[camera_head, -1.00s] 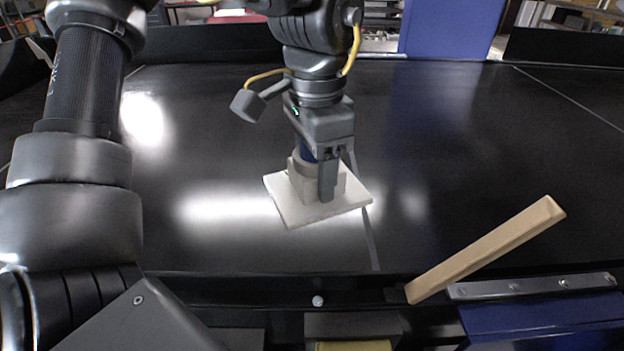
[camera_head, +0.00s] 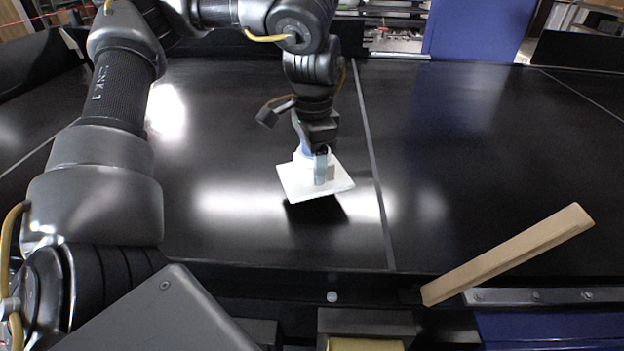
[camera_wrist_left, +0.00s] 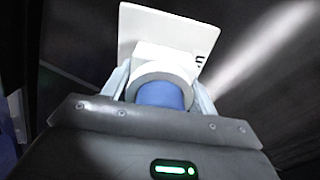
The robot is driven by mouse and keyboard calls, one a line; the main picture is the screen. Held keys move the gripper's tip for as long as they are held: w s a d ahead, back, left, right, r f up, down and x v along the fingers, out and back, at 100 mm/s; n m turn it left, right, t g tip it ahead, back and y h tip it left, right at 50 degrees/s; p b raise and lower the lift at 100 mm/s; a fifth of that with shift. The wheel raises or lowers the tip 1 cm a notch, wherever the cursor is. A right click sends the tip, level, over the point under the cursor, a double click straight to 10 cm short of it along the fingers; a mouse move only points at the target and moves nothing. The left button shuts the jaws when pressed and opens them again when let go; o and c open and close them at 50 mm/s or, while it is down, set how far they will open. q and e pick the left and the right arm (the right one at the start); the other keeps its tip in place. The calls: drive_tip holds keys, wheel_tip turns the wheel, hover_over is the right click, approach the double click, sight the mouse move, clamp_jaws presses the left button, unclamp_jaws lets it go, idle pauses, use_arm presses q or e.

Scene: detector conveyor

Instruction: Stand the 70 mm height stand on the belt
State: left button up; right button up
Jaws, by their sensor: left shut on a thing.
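The height stand (camera_head: 294,190) is pale, with a flat square plate at the bottom and a thicker block above it. My left gripper (camera_head: 319,168) is shut on its upper part, pointing down. In the left wrist view the stand's plate (camera_wrist_left: 140,28) lies beyond a round white collar and a blue cylinder, between the two fingers (camera_wrist_left: 160,88). The stand is over the black belt (camera_head: 250,235), slightly tilted in the picture, with a dark shadow below the plate. It looks apart from the belt. My right gripper is out of view.
A tan wooden bar (camera_head: 510,252) slants across the belt's near edge at right. A grey seam (camera_head: 372,150) crosses the belt right of the stand. A metal strip (camera_head: 540,296) lines the near edge at right. The belt around the stand is clear.

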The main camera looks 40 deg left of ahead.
sight(311, 175)
use_arm(q)
drive_tip(key=shift+w+a+f, duration=0.15)
drive_tip(key=shift+a+f, duration=0.1)
drive_tip(key=shift+f, duration=0.1)
drive_tip(key=f+b, duration=0.4)
drive_tip(key=shift+w+a, duration=0.2)
drive_tip(key=shift+a, duration=0.05)
drive_tip(key=shift+r, duration=0.2)
drive_tip(key=shift+s+f, duration=0.1)
drive_tip(key=shift+f, duration=0.1)
drive_tip(key=o, duration=1.1)
drive_tip(key=shift+r, duration=0.1)
